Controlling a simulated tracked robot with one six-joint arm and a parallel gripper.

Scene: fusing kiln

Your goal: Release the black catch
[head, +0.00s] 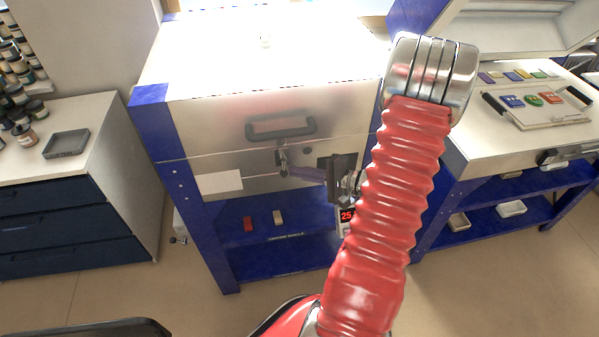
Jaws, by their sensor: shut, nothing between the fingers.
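The closed kiln (215,120) has a pale metal front with blue corners and a dark bar handle (281,129) on its lid. Below the handle, at the lid seam, is a small dark and metallic catch (281,154). My gripper (287,172) reaches in from the right, its slim purplish fingers shut and empty. The fingertips are at the lower end of the catch; I cannot tell whether they touch it. My red arm hides the kiln's right front corner.
A red "25" display (346,216) is below the gripper. A dark-drawered cabinet (70,220) stands left, and a bench (490,145) with a tray of coloured pieces stands right. Floor shows in front.

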